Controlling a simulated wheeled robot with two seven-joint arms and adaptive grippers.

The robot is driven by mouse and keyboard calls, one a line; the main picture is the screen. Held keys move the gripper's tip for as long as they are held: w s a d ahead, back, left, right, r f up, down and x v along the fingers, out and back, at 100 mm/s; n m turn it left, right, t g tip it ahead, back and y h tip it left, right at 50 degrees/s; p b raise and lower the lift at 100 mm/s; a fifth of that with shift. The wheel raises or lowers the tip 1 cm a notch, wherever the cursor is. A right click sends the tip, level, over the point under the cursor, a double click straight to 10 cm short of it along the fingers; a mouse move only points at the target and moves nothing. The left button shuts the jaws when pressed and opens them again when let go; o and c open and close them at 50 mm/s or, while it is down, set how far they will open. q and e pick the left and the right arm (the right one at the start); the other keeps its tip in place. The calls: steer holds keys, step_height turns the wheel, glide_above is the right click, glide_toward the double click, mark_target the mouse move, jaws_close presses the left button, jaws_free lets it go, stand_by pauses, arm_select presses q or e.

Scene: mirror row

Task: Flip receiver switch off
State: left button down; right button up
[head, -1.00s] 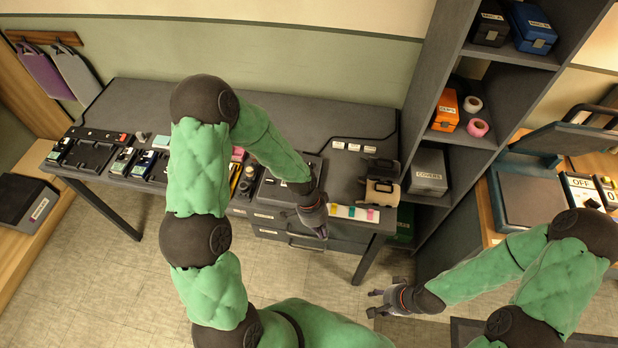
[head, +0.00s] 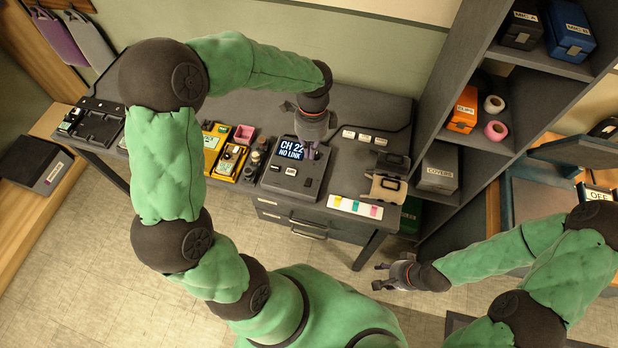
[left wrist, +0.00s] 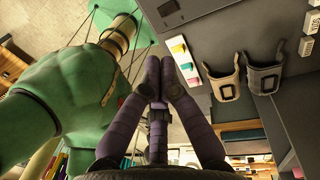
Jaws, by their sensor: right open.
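The receiver (head: 292,178) is a dark grey box on the table, with a lit screen (head: 289,148) reading "CH 22 NO LINK". Small labels sit on its front part; I cannot make out the switch's position. My left gripper (head: 309,153) is over the receiver's back right, beside the screen, and hides part of it. In the left wrist view my left gripper (left wrist: 158,62) has its fingertips together with nothing between them. Part of a grey box with a dark button (left wrist: 168,8) shows at the top there. My right gripper (head: 383,276) is open and empty, in front of the table.
A white strip with coloured tabs (head: 355,207) and two holders, one tan (head: 384,189) and one dark, lie right of the receiver. A shelf unit (head: 462,90) rises at the right.

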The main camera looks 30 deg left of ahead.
mark_target(308, 188)
arm_select(q)
steer(key=shift+f, duration=0.15)
steer(key=f+b, duration=0.1)
steer(key=f, duration=0.3)
steer(key=s+f+b, duration=0.1)
steer(key=f, duration=0.4)
steer(key=s+f+b, duration=0.1)
steer(key=f, duration=0.3)
steer(key=shift+d+f+b, duration=0.25)
steer(key=shift+f+b, duration=0.05)
steer(key=shift+f, duration=0.05)
